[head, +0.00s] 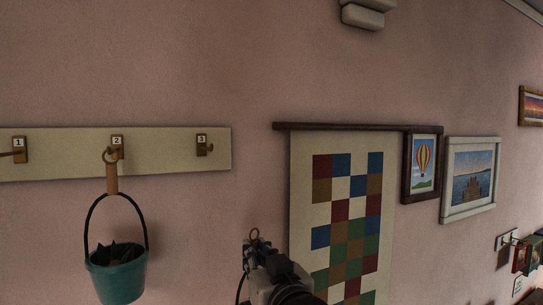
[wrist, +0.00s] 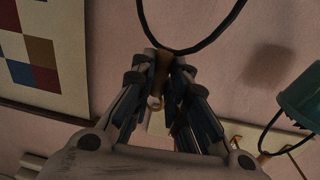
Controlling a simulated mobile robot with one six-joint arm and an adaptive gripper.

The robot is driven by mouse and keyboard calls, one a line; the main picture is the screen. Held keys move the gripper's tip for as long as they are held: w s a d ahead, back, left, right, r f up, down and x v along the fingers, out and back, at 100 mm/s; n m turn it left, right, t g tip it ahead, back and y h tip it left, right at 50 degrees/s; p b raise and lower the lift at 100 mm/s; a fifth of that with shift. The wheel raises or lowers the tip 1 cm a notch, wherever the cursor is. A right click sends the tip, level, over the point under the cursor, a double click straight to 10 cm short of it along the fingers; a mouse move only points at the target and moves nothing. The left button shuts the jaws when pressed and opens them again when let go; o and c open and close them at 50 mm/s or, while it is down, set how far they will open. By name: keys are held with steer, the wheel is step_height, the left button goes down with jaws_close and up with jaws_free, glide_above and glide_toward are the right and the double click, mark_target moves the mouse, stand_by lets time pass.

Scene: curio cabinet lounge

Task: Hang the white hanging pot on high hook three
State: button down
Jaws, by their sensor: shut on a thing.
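High hook three (head: 203,145) is a brass hook on the right end of a cream wall board and is empty. My gripper (head: 258,256) is below and to the right of it, in front of the wall. In the wrist view my gripper (wrist: 160,62) is shut on the brown grip (wrist: 161,72) of a hanging pot's black looped handle (wrist: 190,47). A small ring stands out from the grip and shows above my gripper in the head view (head: 255,236). The pot's body is out of view, so I cannot see its colour.
A teal pot (head: 117,279) with a dark plant hangs from hook two (head: 116,148). Hook one (head: 19,149) is at the board's left end. A checkered wall hanging (head: 300,210) and framed pictures (head: 470,210) are to the right. Bare wall lies between hook three and the hanging.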

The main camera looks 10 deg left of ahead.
steer(key=s+a+r+y+p, duration=0.1)
steer(key=s+a+r+p, duration=0.1)
steer(key=r, duration=0.7)
steer(key=s+a+r+n+g+y+p, duration=0.1)
steer(key=s+r+p, duration=0.3)
steer(key=r, duration=0.5)
steer(key=shift+s+a+n+p, duration=0.3)
steer(key=shift+s+a+p, duration=0.05)
steer(key=shift+s, duration=0.75)
steer(key=f+b+x, duration=0.1)
steer(key=b+x, duration=0.1)
steer(key=x, duration=0.6)
steer(key=shift+w+f, duration=0.25)
steer(key=shift+w, duration=0.1)
